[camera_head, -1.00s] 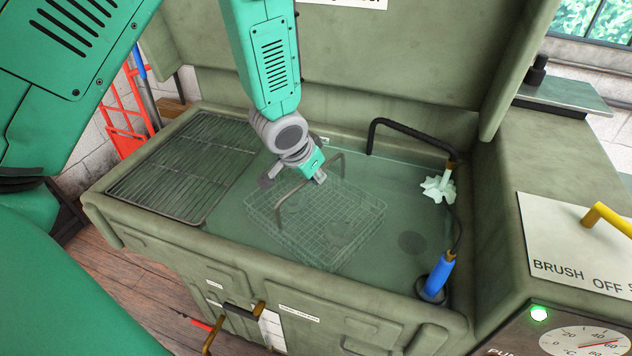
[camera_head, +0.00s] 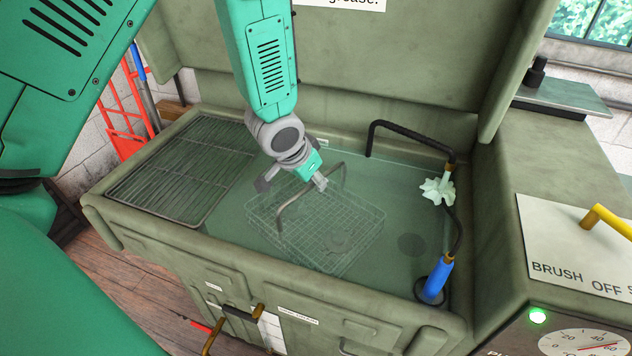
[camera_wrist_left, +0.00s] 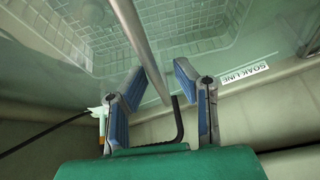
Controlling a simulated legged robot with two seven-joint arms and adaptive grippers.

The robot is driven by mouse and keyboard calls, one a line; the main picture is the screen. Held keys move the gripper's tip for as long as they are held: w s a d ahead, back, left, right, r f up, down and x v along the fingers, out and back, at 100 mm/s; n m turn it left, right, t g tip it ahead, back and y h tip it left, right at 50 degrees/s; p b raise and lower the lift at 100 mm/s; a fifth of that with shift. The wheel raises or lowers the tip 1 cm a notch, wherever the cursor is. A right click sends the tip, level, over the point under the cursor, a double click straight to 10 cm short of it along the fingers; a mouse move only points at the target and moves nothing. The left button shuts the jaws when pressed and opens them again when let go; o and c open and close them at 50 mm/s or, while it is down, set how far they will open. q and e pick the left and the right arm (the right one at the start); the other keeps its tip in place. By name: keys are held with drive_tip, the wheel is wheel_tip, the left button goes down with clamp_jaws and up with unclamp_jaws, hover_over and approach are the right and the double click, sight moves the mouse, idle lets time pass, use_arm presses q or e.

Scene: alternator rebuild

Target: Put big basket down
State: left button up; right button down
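The big wire-mesh basket (camera_head: 330,225) sits low in the pale green liquid of the wash tank, its mesh seen through the liquid. Its bar handle (camera_head: 294,195) stands up above the liquid. My left gripper (camera_head: 318,183) is at the handle from above. In the left wrist view, its two blue-padded fingers (camera_wrist_left: 158,72) are spread, with the handle (camera_wrist_left: 138,35) running between them and gaps showing on both sides. The basket mesh (camera_wrist_left: 185,47) lies beyond the fingers. Whether the basket rests on the tank floor is hard to tell. My right gripper is not in view.
A wire drain rack (camera_head: 180,170) fills the tank's left end. A black bent hose (camera_head: 410,132), a pale finned part (camera_head: 437,190) and a blue-handled brush (camera_head: 436,280) are at the right. The raised lid (camera_head: 400,55) stands behind. Open liquid lies right of the basket.

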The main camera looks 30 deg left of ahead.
use_arm(q)
drive_tip(key=p+v, duration=0.1)
drive_tip(key=v, duration=0.9)
drive_tip(key=shift+d+r, duration=0.1)
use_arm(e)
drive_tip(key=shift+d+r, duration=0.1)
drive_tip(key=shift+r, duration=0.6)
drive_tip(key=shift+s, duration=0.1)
